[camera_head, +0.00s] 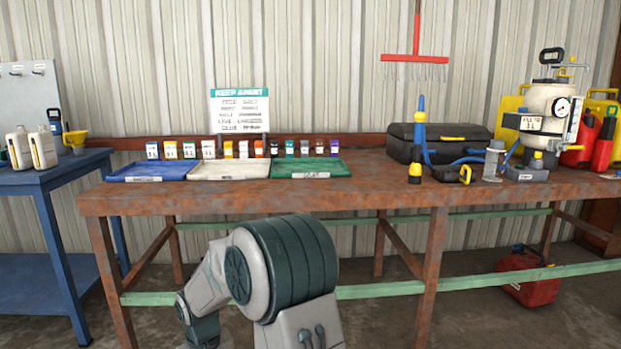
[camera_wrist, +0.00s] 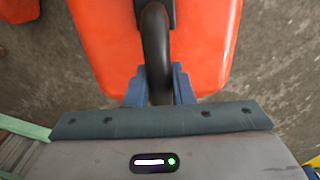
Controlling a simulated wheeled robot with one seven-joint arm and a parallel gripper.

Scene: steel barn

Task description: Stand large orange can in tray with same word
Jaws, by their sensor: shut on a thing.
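A large orange can (camera_wrist: 205,45) with a dark curved handle (camera_wrist: 156,45) fills the top of the wrist view. My gripper (camera_wrist: 160,80) has its blue-grey fingers on either side of the handle and is shut on it. The can's lower part and any word on it are hidden or out of view. In the head view a blue tray (camera_head: 155,170), a white tray (camera_head: 228,171) and a green tray (camera_head: 308,165) sit side by side on the bench. Their front labels are too small to read. My gripper and the held can do not show in the head view.
Several small labelled containers (camera_head: 209,149) line the back of the rusty bench (camera_head: 380,197). A black case (camera_head: 405,143) and a sprayer (camera_head: 546,108) stand to the right. A red can (camera_head: 527,287) is on the floor below. Another orange object (camera_wrist: 18,9) shows at the wrist view's top left.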

